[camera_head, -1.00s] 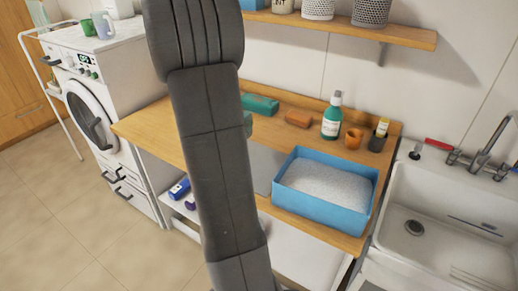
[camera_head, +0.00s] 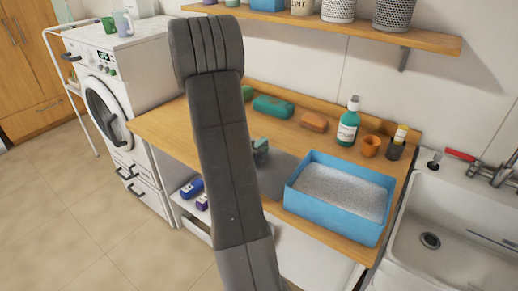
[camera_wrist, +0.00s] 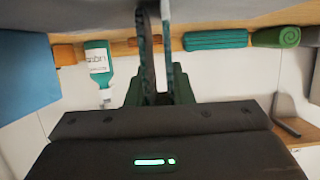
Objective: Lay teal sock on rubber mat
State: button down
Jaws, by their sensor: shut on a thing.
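My gripper (camera_wrist: 160,60) is shut on a thin teal strip, which appears to be the teal sock (camera_wrist: 168,42). In the head view, a small teal and grey piece at the gripper (camera_head: 260,150) shows just right of my arm, above the wooden counter. My arm hides the rest of it. The grey rubber mat (camera_head: 275,180) lies on the counter, left of the blue tray and partly behind my arm. A grey surface (camera_wrist: 70,14), likely the mat, fills the top of the upside-down wrist view, close to the fingertips. I cannot tell whether the sock touches it.
The blue tray (camera_head: 335,225) of pale grains stands right of the mat. A sink (camera_head: 445,225) is at the right.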

jog(key=shift+f, duration=0.2)
jog(key=c, duration=1.3)
grip_release()
jog(key=shift+r, duration=0.1)
jog(key=shift+r, duration=0.2)
jog(key=v, duration=1.2)
jog(key=shift+b, duration=0.35)
jog(key=shift+w+f, duration=0.1)
jog(key=shift+w, duration=0.05)
